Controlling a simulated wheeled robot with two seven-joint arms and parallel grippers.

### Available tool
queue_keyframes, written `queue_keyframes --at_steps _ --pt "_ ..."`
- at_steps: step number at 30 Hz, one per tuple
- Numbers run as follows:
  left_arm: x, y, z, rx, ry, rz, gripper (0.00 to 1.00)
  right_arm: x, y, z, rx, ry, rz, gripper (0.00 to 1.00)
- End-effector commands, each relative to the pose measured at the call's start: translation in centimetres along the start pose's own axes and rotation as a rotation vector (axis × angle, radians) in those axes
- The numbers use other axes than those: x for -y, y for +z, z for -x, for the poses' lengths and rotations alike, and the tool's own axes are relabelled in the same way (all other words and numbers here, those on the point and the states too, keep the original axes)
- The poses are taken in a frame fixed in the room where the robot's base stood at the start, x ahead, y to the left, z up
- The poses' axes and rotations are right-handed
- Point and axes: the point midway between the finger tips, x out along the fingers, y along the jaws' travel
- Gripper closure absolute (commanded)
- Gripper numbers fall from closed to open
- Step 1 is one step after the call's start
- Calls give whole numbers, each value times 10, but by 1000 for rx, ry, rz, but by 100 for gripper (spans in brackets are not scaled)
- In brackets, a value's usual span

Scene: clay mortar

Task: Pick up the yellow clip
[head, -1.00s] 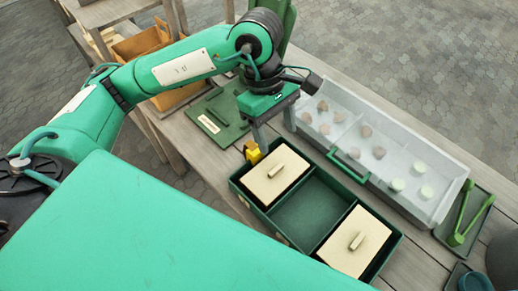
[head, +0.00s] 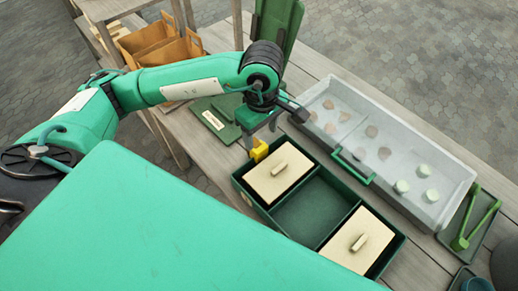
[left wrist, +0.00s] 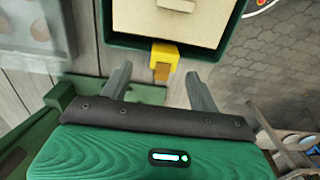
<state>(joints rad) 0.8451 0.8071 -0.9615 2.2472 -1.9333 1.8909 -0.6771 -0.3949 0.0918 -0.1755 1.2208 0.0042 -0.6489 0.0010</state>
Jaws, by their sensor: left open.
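The yellow clip (head: 260,150) is at the back left edge of the green divided box (head: 305,208). In the left wrist view the clip (left wrist: 165,52) sits on the box's edge, with a brownish part facing my gripper. My left gripper (head: 261,134) is open and empty, right by the clip. In the left wrist view its two fingers (left wrist: 157,73) point toward the clip, which lies between their lines just beyond the tips. Whether they touch it cannot be told. My right gripper is not in view.
Two cream lids (head: 280,172) with handles cover the box's end compartments; the middle one is empty. A clear bin (head: 405,140) with round pieces lies behind. Green tongs (head: 474,222) rest on a tray at right. A green board (head: 215,118) lies beyond the clip.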

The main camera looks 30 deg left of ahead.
Motion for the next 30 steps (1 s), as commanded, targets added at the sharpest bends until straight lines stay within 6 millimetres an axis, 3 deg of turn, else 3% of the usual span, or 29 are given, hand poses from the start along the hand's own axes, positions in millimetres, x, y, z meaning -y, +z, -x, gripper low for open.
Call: queue_keyframes --at_steps 10,19,26,30 --pt "7 -2 -42 1 -4 0 39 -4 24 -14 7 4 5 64" --pt "6 -2 -48 0 0 0 39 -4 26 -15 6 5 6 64" --pt "6 -2 -48 1 0 0 82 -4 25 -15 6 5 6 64" --pt "6 -2 -47 1 0 0 83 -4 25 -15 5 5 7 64"
